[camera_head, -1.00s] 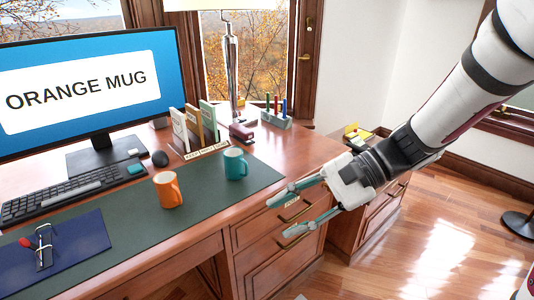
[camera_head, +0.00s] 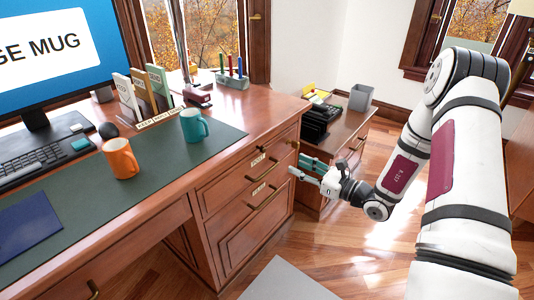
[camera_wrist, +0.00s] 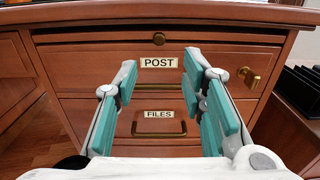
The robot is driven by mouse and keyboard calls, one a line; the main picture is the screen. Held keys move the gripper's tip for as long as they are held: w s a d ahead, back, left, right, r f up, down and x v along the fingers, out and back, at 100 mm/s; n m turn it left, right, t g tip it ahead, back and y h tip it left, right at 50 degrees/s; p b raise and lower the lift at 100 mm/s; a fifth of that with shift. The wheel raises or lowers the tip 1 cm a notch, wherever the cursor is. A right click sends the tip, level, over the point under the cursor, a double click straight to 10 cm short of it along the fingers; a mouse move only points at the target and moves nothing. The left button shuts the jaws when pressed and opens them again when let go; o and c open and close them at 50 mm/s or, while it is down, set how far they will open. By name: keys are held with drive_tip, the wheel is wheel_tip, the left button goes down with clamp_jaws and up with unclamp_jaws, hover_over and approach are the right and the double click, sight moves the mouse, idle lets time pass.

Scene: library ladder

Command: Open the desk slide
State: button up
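The desk slide (camera_wrist: 120,37) is a thin wooden panel under the desk top, above the POST drawer. The POST drawer (camera_wrist: 95,68) and the FILES drawer (camera_wrist: 85,115) below are shut. My gripper (camera_wrist: 158,66) is open and empty, its teal-padded fingers spread toward the drawer front, with the POST label between the tips. The knob lies just above the gap, apart from the fingers. In the head view my gripper (camera_head: 296,170) is right of the desk front.
An orange mug (camera_head: 121,160) and a teal mug (camera_head: 193,127) stand on the desk. A brass key or latch (camera_wrist: 248,76) juts from the POST drawer's right. A side cabinet (camera_head: 345,130) with a black tray (camera_head: 317,120) stands behind my gripper. Wooden floor lies around.

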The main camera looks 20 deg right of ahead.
sight(265, 150)
drive_tip(key=b+x, duration=0.2)
drive_tip(key=x, duration=1.1)
drive_tip(key=shift+w+a+b, duration=0.2)
drive_tip(key=shift+b, duration=0.2)
clamp_jaws()
